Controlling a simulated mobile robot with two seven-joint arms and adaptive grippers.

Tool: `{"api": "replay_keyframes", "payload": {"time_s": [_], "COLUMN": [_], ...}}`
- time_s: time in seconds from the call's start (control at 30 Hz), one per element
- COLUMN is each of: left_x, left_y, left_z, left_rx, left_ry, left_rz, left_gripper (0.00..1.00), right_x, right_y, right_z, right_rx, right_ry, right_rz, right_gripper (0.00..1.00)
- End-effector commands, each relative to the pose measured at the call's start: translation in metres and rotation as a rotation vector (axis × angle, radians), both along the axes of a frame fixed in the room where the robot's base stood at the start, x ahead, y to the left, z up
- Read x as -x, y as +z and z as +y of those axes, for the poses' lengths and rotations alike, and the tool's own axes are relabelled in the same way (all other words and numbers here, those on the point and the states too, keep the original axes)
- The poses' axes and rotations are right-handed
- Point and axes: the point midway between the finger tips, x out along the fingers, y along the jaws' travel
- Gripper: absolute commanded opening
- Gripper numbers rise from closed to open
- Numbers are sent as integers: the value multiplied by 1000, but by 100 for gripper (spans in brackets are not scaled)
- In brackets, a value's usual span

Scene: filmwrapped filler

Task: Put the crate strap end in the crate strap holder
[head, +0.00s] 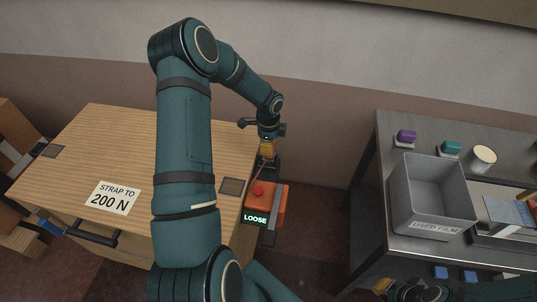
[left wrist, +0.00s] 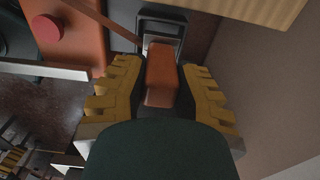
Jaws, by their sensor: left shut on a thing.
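My left gripper (head: 267,150) is at the right end of the wooden crate (head: 130,150). In the left wrist view its yellow fingers (left wrist: 162,95) are shut on the orange strap end (left wrist: 162,70). A thin brown strap (left wrist: 108,22) runs from the upper left toward it. A dark holder with a pale slot (left wrist: 162,24), apparently the strap holder, lies just beyond the strap end's tip. I cannot tell whether the tip is inside it. My right gripper (head: 425,291) is partly in view at the bottom right of the head view; its fingertips are unclear.
An orange tensioner (head: 279,205) with a red button (head: 258,190) and a "LOOSE" display (head: 255,218) sits on the crate's right side. A metal table (head: 385,150) at right holds a grey "USED FILM" bin (head: 407,205), a purple item (head: 406,137) and a cup (head: 483,157). Floor shows between.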

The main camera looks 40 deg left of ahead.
Motion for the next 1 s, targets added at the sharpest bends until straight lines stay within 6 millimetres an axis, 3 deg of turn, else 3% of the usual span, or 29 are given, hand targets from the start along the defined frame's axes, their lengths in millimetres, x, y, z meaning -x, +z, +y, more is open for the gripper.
{"api": "replay_keyframes", "payload": {"time_s": [0.3, 0.7, 0.73, 0.8, 1.0], "left_x": [0, 0, 0, 0, 0], "left_y": [-36, -41, -42, -41, -41], "left_z": [0, 0, 0, 0, 0], "left_rx": [0, -1, -1, -1, -1], "left_ry": [1, 1, 1, 1, 1], "left_rz": [1, 0, 0, 0, 0], "left_gripper": [0, 0, 34, 51, 51], "right_x": [2, 3, 3, 3, 3], "right_y": [-7, -9, -9, -8, -8], "right_z": [0, 1, 1, 1, 1], "right_rx": [-1, -2, -2, -2, -2], "right_ry": [4, 5, 5, 5, 5], "right_rz": [5, 7, 8, 7, 7], "right_gripper": [0, 0, 0, 0, 0]}}
